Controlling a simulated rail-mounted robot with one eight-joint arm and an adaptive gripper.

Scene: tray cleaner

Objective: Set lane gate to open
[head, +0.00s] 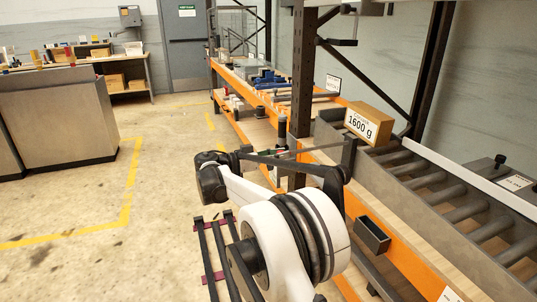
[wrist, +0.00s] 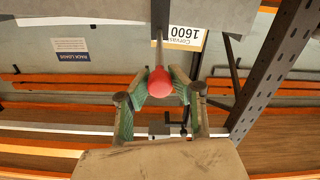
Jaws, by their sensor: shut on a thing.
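In the wrist view a round red knob (wrist: 160,86) sits on the end of a thin grey rod (wrist: 158,52). The rod meets the edge of a grey panel (wrist: 90,10). My gripper (wrist: 160,78) has its green-padded fingers closed on both sides of the knob. I cannot make out a gate plate or tell its position. In the head view the roller lane (head: 440,185) runs along the right, and my arm hides the knob and most of my gripper.
A cardboard box marked 1600 g (head: 369,122) sits at the lane's far end; it also shows in the wrist view (wrist: 186,38). A dark rack upright (wrist: 275,70) stands close on the right there. A small dark bin (head: 372,236) hangs on the orange beam.

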